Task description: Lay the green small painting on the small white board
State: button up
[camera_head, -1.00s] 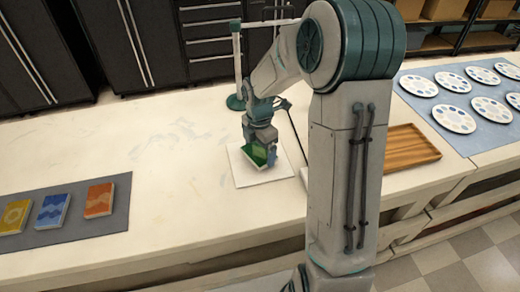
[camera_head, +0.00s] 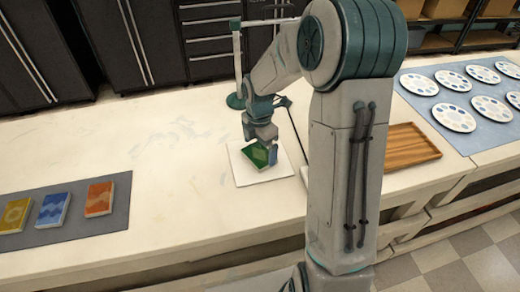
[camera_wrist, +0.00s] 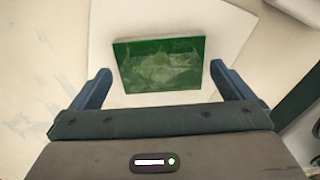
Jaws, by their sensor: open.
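The green small painting (camera_wrist: 160,64) lies on the small white board (camera_wrist: 115,22) in the wrist view. In the head view the painting (camera_head: 254,158) also shows on the white board (camera_head: 246,178), partly behind my gripper (camera_head: 267,146). My gripper (camera_wrist: 160,88) is open, with one finger on each side of the painting and a gap at both sides. The fingertips reach about the painting's near part.
A grey mat (camera_head: 117,214) with yellow, blue and orange paintings lies at the left. A wooden tray (camera_head: 412,146) is right of my arm, and a blue mat (camera_head: 420,84) with several palettes is farther right. The table between the left mat and the board is clear.

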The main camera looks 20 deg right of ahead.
aim_at(259, 154)
notch_tip(259, 154, up, 10)
jog(key=s+r+m+t, duration=0.1)
jog(key=s+r+m, duration=0.1)
jog(key=s+m, duration=0.8)
jog(key=s+r+m+t, duration=0.2)
jog(key=s+m, duration=0.9)
jog(key=m, duration=0.1)
jog(key=shift+s, duration=0.2)
